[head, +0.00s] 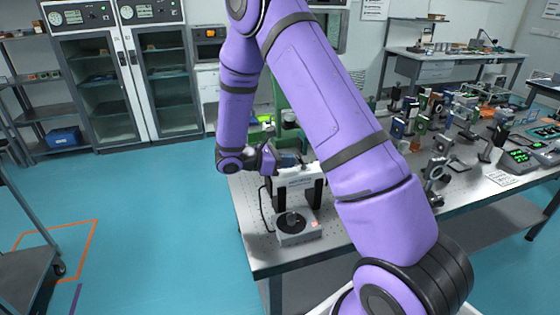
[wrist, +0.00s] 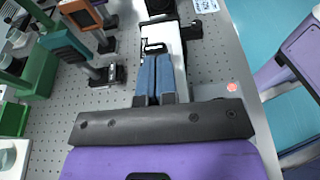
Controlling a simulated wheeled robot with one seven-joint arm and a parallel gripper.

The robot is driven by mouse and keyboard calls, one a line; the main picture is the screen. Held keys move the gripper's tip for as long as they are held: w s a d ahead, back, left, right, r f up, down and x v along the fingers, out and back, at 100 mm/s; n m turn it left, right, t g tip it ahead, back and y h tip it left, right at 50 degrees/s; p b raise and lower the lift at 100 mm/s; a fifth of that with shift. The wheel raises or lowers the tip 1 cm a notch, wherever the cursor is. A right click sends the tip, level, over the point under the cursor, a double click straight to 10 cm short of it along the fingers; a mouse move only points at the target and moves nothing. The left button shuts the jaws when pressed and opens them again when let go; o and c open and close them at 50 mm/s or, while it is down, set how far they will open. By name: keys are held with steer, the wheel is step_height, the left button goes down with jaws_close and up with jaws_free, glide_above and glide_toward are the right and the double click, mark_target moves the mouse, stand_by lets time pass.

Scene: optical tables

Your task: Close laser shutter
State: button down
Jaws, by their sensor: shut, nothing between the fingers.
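A white box-shaped housing (head: 293,180) on black supports stands near the front left corner of the optical table; I take it to be the laser shutter unit. In the wrist view the white housing (wrist: 170,38) lies beyond my fingertips, with a small black bracket-like part (wrist: 154,46) on its top. My gripper (wrist: 157,58) has its two blue fingers pressed together with nothing between them. The fingertips are at or just above the housing, close to the black part; I cannot tell whether they touch. In the head view my wrist and arm partly hide the housing.
A grey box with a round black top (head: 292,222) sits in front of the housing. Green equipment (wrist: 40,75) and an orange-framed mount (wrist: 80,14) stand left in the wrist view. Many optics mounts (head: 440,115) crowd the table's right side.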

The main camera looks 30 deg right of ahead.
steer(key=shift+s+d+r+t+y, duration=0.15)
steer(key=shift+d+r+t+y, duration=0.35)
steer(key=shift+y, duration=0.6)
stand_by(0.4)
steer(key=shift+s+d+r+y, duration=0.1)
steer(key=shift+d+r+y, duration=0.3)
steer(key=shift+y, duration=0.6)
steer(key=shift+s+d+r+t+y, duration=0.1)
steer(key=shift+d+r+t+y, duration=0.2)
steer(key=shift+y, duration=0.4)
steer(key=shift+s+d+r+t+y, duration=0.15)
steer(key=shift+d+t+y, duration=0.2)
steer(key=shift+y, duration=0.35)
steer(key=shift+s+d+r+y, duration=0.15)
steer(key=shift+d+y, duration=0.45)
steer(key=shift+y, duration=0.4)
steer(key=shift+r, duration=0.8)
step_height(320, 180, up, 10)
steer(key=a, duration=0.2)
steer(key=shift+w+a+f, duration=0.2)
steer(key=shift+w+a, duration=0.05)
steer(key=shift+w, duration=0.15)
